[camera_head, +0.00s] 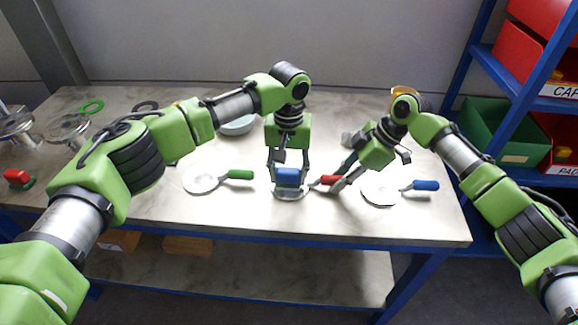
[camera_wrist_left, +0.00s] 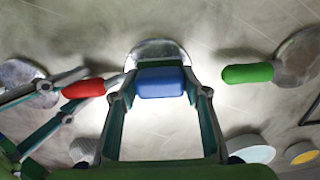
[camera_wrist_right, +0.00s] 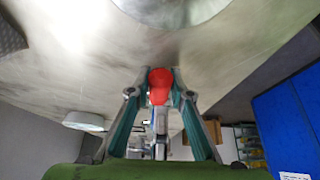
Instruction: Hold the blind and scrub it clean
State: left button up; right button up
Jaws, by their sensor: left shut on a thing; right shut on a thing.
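The blind with the red handle (camera_head: 328,180) lies at the front middle of the table, its round grey disc (camera_head: 291,194) partly hidden under a blue block. My right gripper (camera_head: 337,182) is shut on the red handle, which also shows between its fingers in the right wrist view (camera_wrist_right: 160,84). My left gripper (camera_head: 288,172) points down and is shut on the blue block (camera_head: 288,178), the scrubber. In the left wrist view the blue block (camera_wrist_left: 160,83) overlaps the disc (camera_wrist_left: 158,52); I cannot tell whether they touch.
A green-handled blind (camera_head: 203,178) lies to the left and a blue-handled one (camera_head: 381,190) to the right. A pale bowl (camera_head: 238,126) stands behind my left arm. Rings, glassy flanged parts (camera_head: 68,128) and a small red-and-green item (camera_head: 18,178) are at far left. A blue shelf (camera_head: 495,75) with bins stands right.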

pick_arm(q)
jog(key=shift+s, duration=1.6)
notch_tip(320, 180, up, 8)
jog(key=shift+r, duration=0.15)
pick_arm(e)
jog(key=o, duration=1)
jog(key=shift+o, duration=0.2)
jog(key=v, duration=1.2)
